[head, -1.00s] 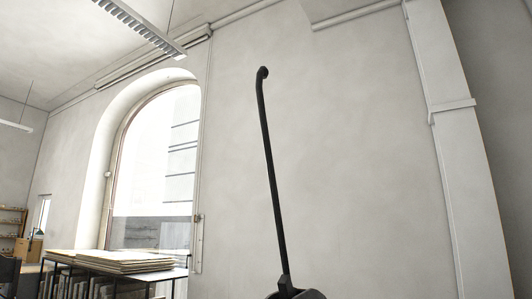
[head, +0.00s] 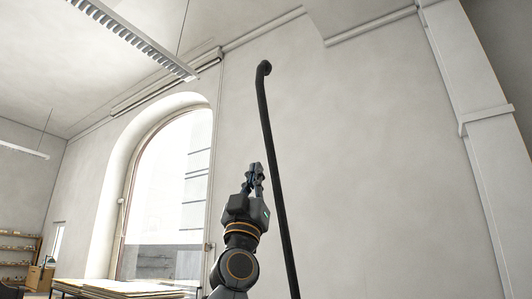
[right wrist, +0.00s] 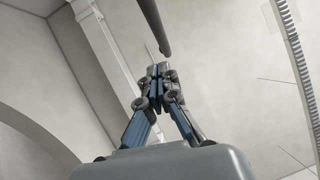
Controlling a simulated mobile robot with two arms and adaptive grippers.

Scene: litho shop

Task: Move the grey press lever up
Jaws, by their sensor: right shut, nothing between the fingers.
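The press lever (head: 271,160) is a long dark grey bar with a bent knob at its top. It stands nearly upright in the head view, leaning a little to the left at the top. Its lower end is out of the frame. My right gripper (head: 255,168) points up just left of the lever's middle, shut and empty; I cannot tell whether it touches the bar. In the right wrist view the lever (right wrist: 153,22) comes down from the top edge, and its end shows just beyond the shut fingertips (right wrist: 158,70). My left gripper is not in view.
A tall arched window (head: 172,190) is in the wall to the left. A table with stacked sheets (head: 120,288) stands below it. A pale pillar (head: 490,130) is at the right. The wall around the lever is bare, with free room to its right.

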